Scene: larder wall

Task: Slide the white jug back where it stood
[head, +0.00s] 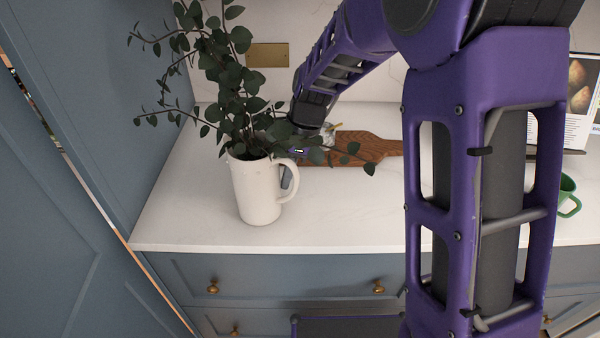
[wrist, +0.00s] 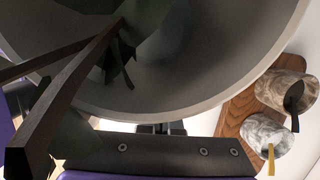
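The white jug (head: 258,195) stands upright on the pale counter, near its front left part, with dark green leafy branches (head: 232,90) in it. Its handle (head: 290,180) is on the right side. In the wrist view the jug's open rim (wrist: 225,105) and grey inside fill the upper part, with dark stems crossing.
A wooden board (head: 365,148) lies behind and right of the jug; two grey-patterned vessels (wrist: 285,88) show over it in the wrist view. A green mug (head: 567,193) and open book (head: 580,105) are at the right. A tall blue panel (head: 75,110) borders the left.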

